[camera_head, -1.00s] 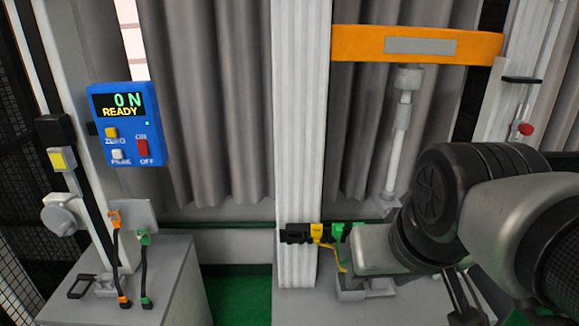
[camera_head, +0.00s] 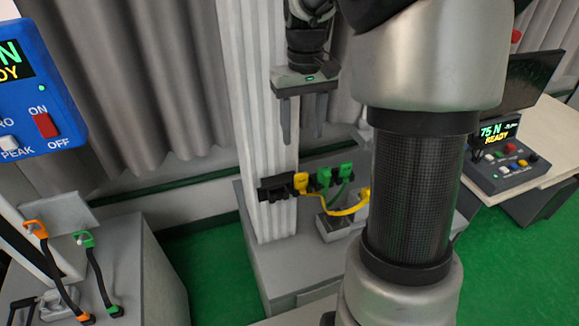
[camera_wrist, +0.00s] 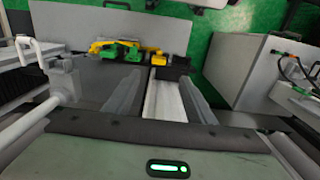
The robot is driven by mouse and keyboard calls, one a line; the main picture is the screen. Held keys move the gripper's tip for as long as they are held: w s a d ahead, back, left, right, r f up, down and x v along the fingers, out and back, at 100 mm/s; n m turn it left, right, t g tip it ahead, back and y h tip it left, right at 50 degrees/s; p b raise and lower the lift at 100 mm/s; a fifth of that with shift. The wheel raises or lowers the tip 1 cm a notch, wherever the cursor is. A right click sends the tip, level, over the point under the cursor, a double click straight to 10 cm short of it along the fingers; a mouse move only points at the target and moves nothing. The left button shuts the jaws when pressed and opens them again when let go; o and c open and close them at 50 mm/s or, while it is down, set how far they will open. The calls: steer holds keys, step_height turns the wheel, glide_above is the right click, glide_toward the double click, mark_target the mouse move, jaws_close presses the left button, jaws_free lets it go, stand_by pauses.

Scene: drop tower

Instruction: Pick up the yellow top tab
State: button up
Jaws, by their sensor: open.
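A yellow tab (camera_head: 301,182) sits at the left end of a row of plugs on a black holder (camera_head: 272,187) by the white column. A yellow cable curves from it to the right, toward another yellow piece (camera_head: 364,198) partly hidden by my arm. My gripper (camera_head: 303,132) points down, open and empty, above the yellow tab and apart from it. In the wrist view, the tab (camera_wrist: 158,58) appears beyond and between my two fingers (camera_wrist: 158,82), beside a green plug (camera_wrist: 132,54).
Two green plugs (camera_head: 324,178) stand close to the right of the yellow tab. The white column (camera_head: 255,110) rises close beside my gripper. A grey bench (camera_head: 290,265) lies below. Orange and green cables (camera_head: 40,232) hang at the left.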

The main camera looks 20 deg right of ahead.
glide_above(302, 174)
steer(key=f, duration=0.9)
steer(key=shift+s+a, duration=0.15)
steer(key=shift+s, duration=0.1)
steer(key=shift+w+f, duration=0.15)
steer(key=shift+f, duration=1.2)
steer(key=shift+w+f, duration=0.1)
steer(key=shift+f, duration=1.2)
steer(key=shift+c, duration=0.4)
steer(key=c, duration=1)
